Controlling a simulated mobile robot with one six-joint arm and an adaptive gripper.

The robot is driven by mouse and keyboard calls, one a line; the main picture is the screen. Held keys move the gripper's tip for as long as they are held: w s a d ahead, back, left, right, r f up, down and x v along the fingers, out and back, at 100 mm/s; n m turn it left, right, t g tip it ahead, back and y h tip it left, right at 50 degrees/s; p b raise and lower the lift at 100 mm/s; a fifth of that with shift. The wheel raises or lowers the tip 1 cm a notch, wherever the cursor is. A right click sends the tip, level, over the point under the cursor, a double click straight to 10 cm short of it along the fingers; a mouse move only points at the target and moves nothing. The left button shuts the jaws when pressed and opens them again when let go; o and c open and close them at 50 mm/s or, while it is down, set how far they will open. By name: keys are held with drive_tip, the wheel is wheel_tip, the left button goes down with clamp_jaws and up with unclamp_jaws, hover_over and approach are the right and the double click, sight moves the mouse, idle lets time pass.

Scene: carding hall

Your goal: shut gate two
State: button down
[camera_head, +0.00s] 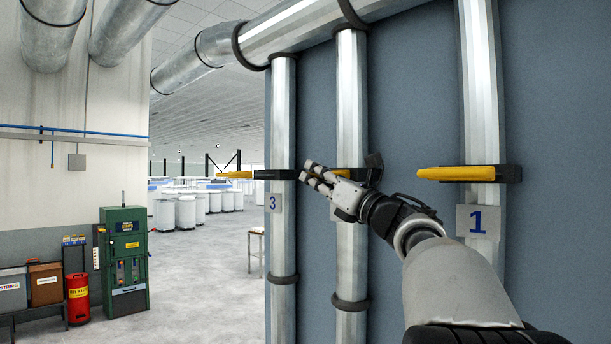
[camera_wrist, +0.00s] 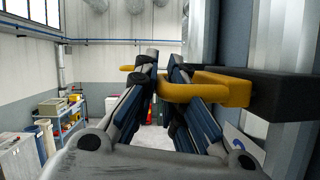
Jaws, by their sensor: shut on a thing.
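Gate two is on the middle metal pipe (camera_head: 351,95). Its yellow handle (camera_head: 343,173) is partly hidden behind my gripper (camera_head: 313,178) in the head view. In the wrist view the yellow handle (camera_wrist: 225,92) runs from a black bar (camera_wrist: 285,94) across my gripper's fingers (camera_wrist: 165,62), which are shut on it; a yellow end shows beyond the left finger. A black part (camera_head: 375,168) of the gate shows right of the pipe. Its number plate (camera_wrist: 243,140) is mostly hidden by my gripper. How far the slide stands out is hard to tell.
Gate three's yellow handle (camera_head: 236,175) stands well out left of its pipe (camera_head: 283,110). Gate one's yellow handle (camera_head: 455,173) is at right, above plate 1 (camera_head: 478,222). A blue wall (camera_head: 420,90) backs the pipes.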

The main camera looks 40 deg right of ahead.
drive_tip(key=c, duration=2)
unclamp_jaws()
drive_tip(key=shift+d+r, duration=0.1)
drive_tip(key=shift+r, duration=0.05)
drive_tip(key=shift+c, duration=0.2)
drive_tip(key=shift+o, duration=0.5)
drive_tip(key=shift+d, duration=0.2)
drive_tip(key=shift+a, duration=0.1)
drive_tip(key=v, duration=0.7)
drive_tip(key=shift+s, duration=0.25)
drive_tip(key=shift+f, duration=0.2)
